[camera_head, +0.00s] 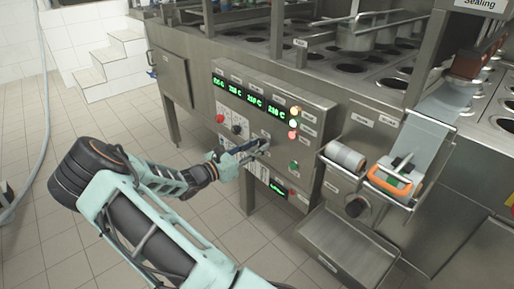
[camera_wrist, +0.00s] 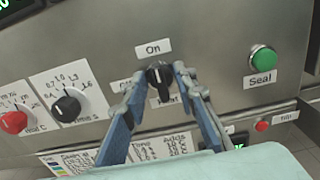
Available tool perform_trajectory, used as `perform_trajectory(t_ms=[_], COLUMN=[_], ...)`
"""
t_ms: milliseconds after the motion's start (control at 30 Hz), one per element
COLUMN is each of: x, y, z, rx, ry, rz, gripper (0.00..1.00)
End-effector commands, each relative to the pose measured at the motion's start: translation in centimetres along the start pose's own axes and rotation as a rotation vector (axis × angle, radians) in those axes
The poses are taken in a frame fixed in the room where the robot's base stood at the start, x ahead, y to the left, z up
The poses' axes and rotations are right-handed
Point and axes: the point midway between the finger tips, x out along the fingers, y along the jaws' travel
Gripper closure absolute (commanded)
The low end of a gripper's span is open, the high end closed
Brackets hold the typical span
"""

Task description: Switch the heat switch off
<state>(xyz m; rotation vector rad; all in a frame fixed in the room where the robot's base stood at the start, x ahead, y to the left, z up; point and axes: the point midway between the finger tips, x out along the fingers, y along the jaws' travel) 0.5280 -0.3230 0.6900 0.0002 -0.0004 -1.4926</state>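The heat switch (camera_wrist: 159,77) is a small black rotary knob on the steel control panel. In the wrist view an "On" label (camera_wrist: 153,48) sits above it, and its handle stands roughly upright. A label to its left and one below it are partly hidden by my fingers. My gripper (camera_wrist: 160,73) has one finger on each side of the knob, with the tips close to it; contact is not clear. The fingers are apart. In the head view my gripper (camera_head: 262,146) reaches the panel's lower middle and hides the knob.
A green Seal button (camera_wrist: 263,59) is right of the knob. A black dial (camera_wrist: 66,107) and a red dial (camera_wrist: 13,121) are to its left. Green displays (camera_head: 250,97) and lit lamps (camera_head: 293,124) sit higher on the panel. A film roller (camera_head: 345,156) juts out at right.

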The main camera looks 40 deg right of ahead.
Motion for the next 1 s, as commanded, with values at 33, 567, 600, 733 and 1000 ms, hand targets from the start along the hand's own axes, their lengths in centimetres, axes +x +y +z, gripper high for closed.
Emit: perform_trajectory(t_ms=[33,567,600,733,1000], x=[-0.02,-0.06,-0.06,-0.06,-0.06], y=[0.01,0.01,0.01,0.00,0.06], z=[0.01,0.02,0.05,0.16,0.47], rx=[0.000,-0.003,-0.007,-0.038,-0.196], ry=[0.000,0.000,0.000,0.001,0.002], rz=[0.000,0.000,0.000,0.000,0.000], gripper=[0.74,1.00,1.00,1.00,1.00])
